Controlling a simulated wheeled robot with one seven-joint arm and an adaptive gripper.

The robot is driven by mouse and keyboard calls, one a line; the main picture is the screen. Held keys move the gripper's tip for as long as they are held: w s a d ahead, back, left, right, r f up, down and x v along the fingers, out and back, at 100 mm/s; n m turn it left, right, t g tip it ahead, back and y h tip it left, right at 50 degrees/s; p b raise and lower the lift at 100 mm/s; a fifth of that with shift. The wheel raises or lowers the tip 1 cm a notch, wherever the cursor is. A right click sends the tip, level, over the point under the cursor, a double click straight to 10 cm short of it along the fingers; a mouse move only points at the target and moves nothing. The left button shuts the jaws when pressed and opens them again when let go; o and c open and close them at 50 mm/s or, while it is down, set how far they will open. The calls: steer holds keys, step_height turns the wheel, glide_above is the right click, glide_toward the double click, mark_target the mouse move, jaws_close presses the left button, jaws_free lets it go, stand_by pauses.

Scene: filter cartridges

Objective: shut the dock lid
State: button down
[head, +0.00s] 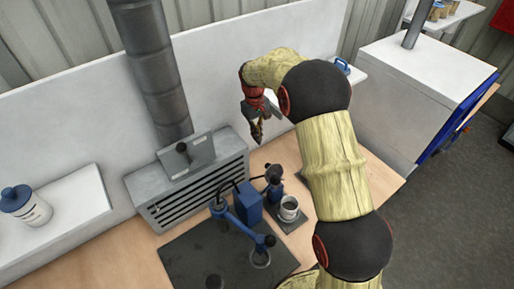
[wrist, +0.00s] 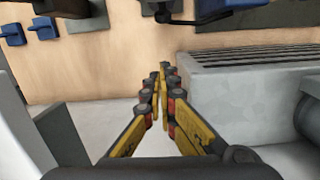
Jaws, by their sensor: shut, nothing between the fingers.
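The dock (head: 190,190) is a grey housing with a slatted front, standing against the white back panel. Its lid (head: 187,155) is a grey plate with a dark knob, standing tilted up at the top of the housing, so it looks open. In the wrist view the slatted front (wrist: 250,58) shows at the right; I cannot clearly make out the lid there. My gripper (head: 257,137) is shut and empty, in the air to the right of the dock and apart from the lid. Its yellow fingers meet in the middle of the wrist view (wrist: 162,75).
A thick grey duct (head: 155,70) rises behind the dock. A blue jointed stand (head: 248,205), a cup (head: 289,208) and a dark mat (head: 200,262) are in front. A blue-lidded jar (head: 25,205) stands on a white shelf at left. A white cabinet (head: 415,90) is at right.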

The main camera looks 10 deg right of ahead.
steer(key=s+d+f, duration=0.1)
steer(key=s+f, duration=0.3)
steer(key=f, duration=0.4)
steer(key=shift+s+d+p, duration=0.15)
steer(key=shift+d+p, duration=0.2)
steer(key=shift+s, duration=0.1)
steer(key=shift+r, duration=0.1)
steer(key=shift+s+d+r+t+b, duration=0.15)
steer(key=shift+s+r+t+b, duration=0.1)
steer(key=shift+t+b, duration=0.2)
